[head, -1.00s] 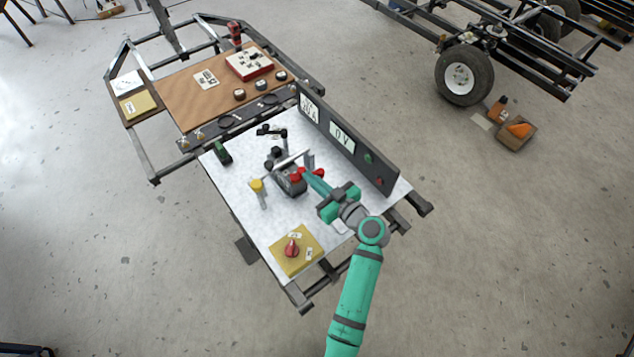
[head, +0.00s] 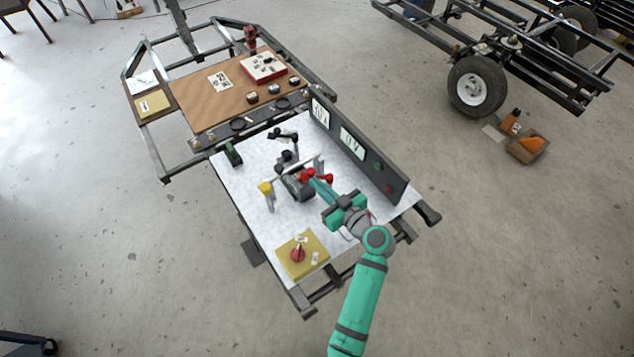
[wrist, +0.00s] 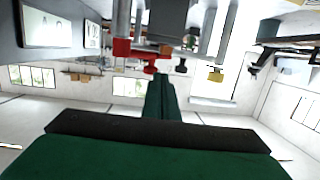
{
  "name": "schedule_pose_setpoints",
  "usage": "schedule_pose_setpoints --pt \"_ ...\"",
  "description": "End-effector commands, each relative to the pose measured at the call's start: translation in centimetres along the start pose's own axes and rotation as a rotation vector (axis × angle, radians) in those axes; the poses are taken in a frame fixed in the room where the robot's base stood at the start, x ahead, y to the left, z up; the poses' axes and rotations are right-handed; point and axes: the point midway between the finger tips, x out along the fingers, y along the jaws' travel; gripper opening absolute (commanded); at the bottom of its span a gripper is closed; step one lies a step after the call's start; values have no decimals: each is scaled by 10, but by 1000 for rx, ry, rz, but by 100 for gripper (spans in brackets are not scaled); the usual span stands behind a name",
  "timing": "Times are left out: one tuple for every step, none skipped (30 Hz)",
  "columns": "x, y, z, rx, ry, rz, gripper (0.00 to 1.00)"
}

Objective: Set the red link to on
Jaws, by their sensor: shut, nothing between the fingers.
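A red piece (head: 306,174), which looks like the red link, sits on a dark grey device (head: 298,187) on the white tabletop. A second red part (head: 329,179) shows just right of it. My green gripper (head: 316,184) is shut and empty, its tips at these red parts. I cannot tell whether they touch. In the wrist view the shut fingers (wrist: 161,97) point at the red parts (wrist: 122,48), which hang upside down there. A red knob (head: 298,254) stands on a yellow plate (head: 314,271) with small labels, too small to read.
A dark upright panel (head: 378,165) with white displays and buttons stands right of the device. A yellow-capped post (head: 266,188) stands left. A brown board (head: 205,107) with small parts lies behind.

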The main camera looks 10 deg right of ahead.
Motion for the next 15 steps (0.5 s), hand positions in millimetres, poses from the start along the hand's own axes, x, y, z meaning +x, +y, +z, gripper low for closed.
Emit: schedule_pose_setpoints --pt "-7 0 0 0 -1 2 0" --pt "-12 0 0 0 -1 3 0" --pt "-18 -1 0 0 -1 4 0" --pt "-24 -2 0 0 -2 5 0" --pt "-31 -4 0 1 -2 5 0" --pt "-40 -6 0 1 -2 6 0" --pt "-46 -8 0 1 -2 5 0" --pt "-52 -9 0 0 -1 4 0" --pt "-60 -12 0 1 -2 4 0" --pt "-65 -13 0 0 -2 4 0" --pt "-70 -15 -1 -1 -1 3 0" --pt "-77 -18 -1 0 -1 0 0" --pt "-82 -20 -1 0 -1 -1 0" --pt "-86 -21 -1 -1 -1 -2 0" --pt "-90 -23 -1 -1 -1 -3 0"
